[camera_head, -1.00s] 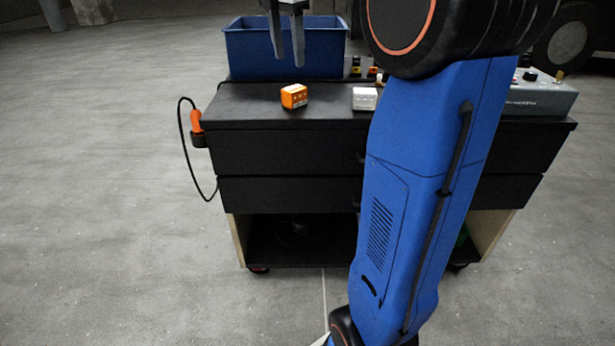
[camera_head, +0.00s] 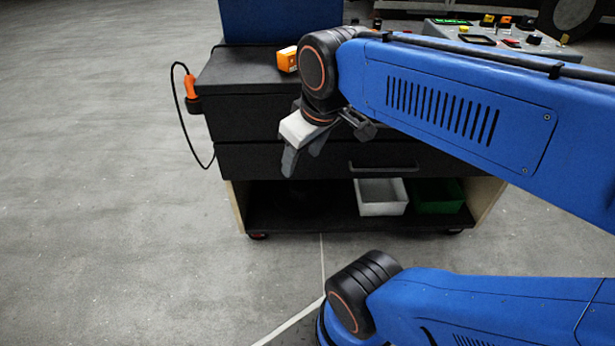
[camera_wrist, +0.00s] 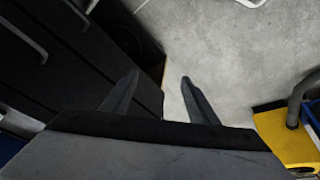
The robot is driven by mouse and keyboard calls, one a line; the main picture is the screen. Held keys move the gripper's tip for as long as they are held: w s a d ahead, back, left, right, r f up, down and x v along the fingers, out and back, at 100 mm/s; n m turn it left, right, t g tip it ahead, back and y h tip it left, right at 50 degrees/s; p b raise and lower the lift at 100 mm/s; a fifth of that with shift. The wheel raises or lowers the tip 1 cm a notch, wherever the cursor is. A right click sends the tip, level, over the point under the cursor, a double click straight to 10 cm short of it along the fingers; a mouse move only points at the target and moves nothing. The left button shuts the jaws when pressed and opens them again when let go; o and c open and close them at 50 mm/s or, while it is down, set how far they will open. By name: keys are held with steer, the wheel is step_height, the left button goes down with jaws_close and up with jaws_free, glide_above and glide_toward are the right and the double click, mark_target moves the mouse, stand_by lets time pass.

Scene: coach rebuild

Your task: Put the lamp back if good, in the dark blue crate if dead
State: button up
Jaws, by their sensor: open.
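The dark blue crate (camera_head: 268,22) stands at the back left of the black cart's top, cut off by the top of the head view; its inside is not visible. I cannot make out the lamp in either view. My gripper (camera_head: 302,156) is open and hangs fingers down in front of the cart's drawers, below and in front of the crate. In the wrist view my gripper (camera_wrist: 160,80) has its two fingers apart, with only grey floor and the cart's dark side between and behind them.
An orange box (camera_head: 286,60) sits on the cart top (camera_head: 238,70), partly behind my arm. A grey control panel (camera_head: 445,30) with coloured knobs stands at right. An orange handle (camera_head: 190,86) with a cable hangs at left. White (camera_head: 381,197) and green (camera_head: 437,195) bins are on the lower shelf.

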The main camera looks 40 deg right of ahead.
steer(key=s+f, duration=0.1)
steer(key=s+f+m, duration=0.1)
steer(key=f+m, duration=0.1)
steer(key=f, duration=0.1)
steer(key=shift+s+a, duration=0.4)
steer(key=shift+c, duration=0.5)
stand_by(0.6)
